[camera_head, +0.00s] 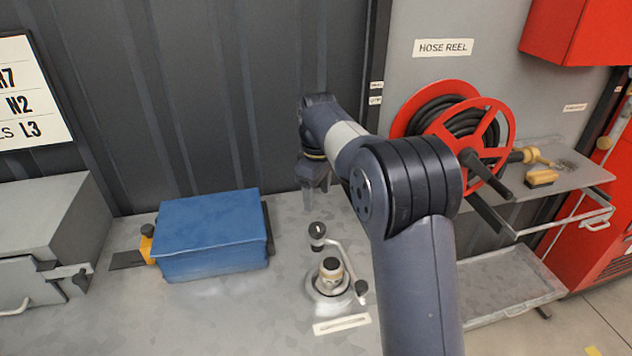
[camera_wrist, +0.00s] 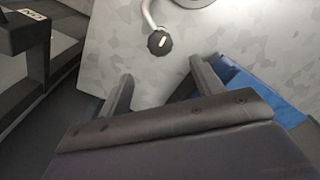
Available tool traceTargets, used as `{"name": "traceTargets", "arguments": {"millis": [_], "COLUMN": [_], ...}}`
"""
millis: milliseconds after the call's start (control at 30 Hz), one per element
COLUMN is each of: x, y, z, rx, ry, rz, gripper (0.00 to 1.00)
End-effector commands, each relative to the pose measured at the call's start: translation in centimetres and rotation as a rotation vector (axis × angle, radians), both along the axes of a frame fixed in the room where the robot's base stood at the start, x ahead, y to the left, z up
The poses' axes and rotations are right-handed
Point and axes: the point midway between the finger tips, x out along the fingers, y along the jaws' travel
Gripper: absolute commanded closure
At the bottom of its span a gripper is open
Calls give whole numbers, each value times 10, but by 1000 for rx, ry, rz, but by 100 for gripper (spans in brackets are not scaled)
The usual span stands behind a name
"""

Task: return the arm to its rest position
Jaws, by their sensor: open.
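My arm rises at the right of centre in the head view and bends over to the left. My gripper (camera_head: 316,181) hangs pointing down above the grey bench (camera_head: 250,310), behind a valve with a crank handle (camera_head: 331,277). In the wrist view my gripper (camera_wrist: 158,92) shows two dark fingers spread apart with nothing between them. The crank's dark knob (camera_wrist: 160,42) shows beyond the fingertips, apart from them. The valve's base is mostly cut off at the top of the wrist view.
A blue box (camera_head: 210,235) stands left of the valve, and a grey cabinet (camera_head: 45,235) is further left. A red hose reel (camera_head: 460,130) is on the wall at right, above a shelf with a yellow nozzle (camera_head: 540,177). Bare bench lies in front of the blue box.

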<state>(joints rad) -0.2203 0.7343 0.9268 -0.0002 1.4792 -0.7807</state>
Motion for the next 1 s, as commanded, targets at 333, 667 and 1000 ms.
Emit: {"name": "traceTargets", "arguments": {"millis": [333, 667, 1000], "x": [-1, -1, 0], "y": [0, 0, 0], "z": [-45, -98, -108], "rx": [-1, -1, 1], "ry": [6, 4, 1], "rz": [0, -1, -15], "gripper": [38, 38, 38]}}
